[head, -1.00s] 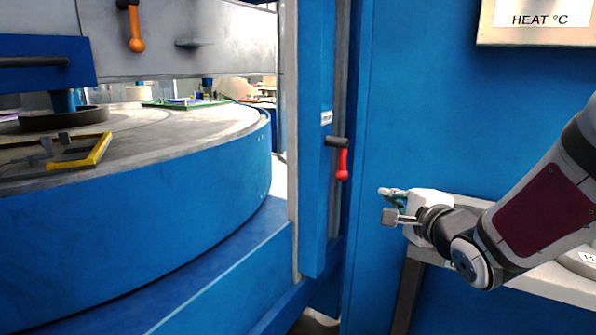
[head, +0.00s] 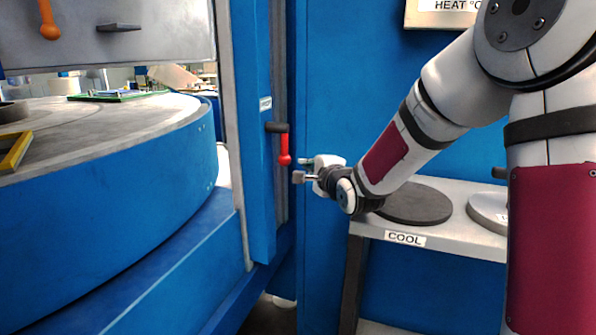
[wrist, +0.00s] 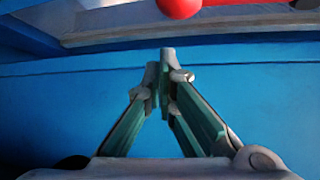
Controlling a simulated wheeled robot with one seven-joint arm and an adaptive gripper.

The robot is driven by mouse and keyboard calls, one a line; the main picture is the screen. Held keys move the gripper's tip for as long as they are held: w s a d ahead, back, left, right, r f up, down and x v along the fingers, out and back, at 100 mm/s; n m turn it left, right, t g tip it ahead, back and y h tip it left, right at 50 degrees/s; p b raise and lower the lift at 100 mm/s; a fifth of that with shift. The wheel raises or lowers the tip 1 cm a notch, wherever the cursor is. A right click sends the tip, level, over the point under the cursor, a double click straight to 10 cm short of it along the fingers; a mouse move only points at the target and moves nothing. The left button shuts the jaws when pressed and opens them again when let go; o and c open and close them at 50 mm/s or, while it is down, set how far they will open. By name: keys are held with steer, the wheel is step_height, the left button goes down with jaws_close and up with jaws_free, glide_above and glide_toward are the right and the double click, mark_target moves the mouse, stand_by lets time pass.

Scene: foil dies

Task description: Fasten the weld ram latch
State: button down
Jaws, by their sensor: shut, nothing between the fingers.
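A red-handled latch (head: 284,149) with a dark pivot is mounted on the blue column, its handle hanging straight down. I take it for the weld ram latch; no label on it can be read. Its red knob also shows at the top of the wrist view (wrist: 180,6). My gripper (head: 301,169) is just to the right of the red knob, pointing left, with a small gap seeming to lie between them. In the wrist view my gripper (wrist: 167,62) has its fingertips together, with nothing between them, below the knob in the picture.
The blue column (head: 254,130) stands between a large round blue-sided table (head: 120,170) and a blue panel. An orange handle (head: 48,20) hangs at the upper left. A grey shelf labelled COOL (head: 405,239) with dark round plates lies below my arm.

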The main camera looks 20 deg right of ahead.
steer(key=shift+s+a+r+b, duration=0.2)
steer(key=shift+a+b, duration=0.15)
steer(key=shift+a, duration=0.4)
steer(key=shift+s+a+r+b, duration=0.1)
steer(key=shift+s+a+b, duration=0.15)
steer(key=shift+a, duration=0.5)
steer(key=shift+s+a+m+g+p, duration=0.3)
steer(key=shift+s+m+g+p, duration=0.1)
steer(key=shift+p, duration=1.15)
steer(key=s+a+r+m+g+y+p, duration=0.4)
steer(key=s+g+p, duration=0.3)
steer(key=p, duration=1.8)
steer(key=shift+a+r+m+g, duration=0.55)
steer(key=shift+r+m+g, duration=0.2)
steer(key=shift+g, duration=0.65)
steer(key=shift+y, duration=0.3)
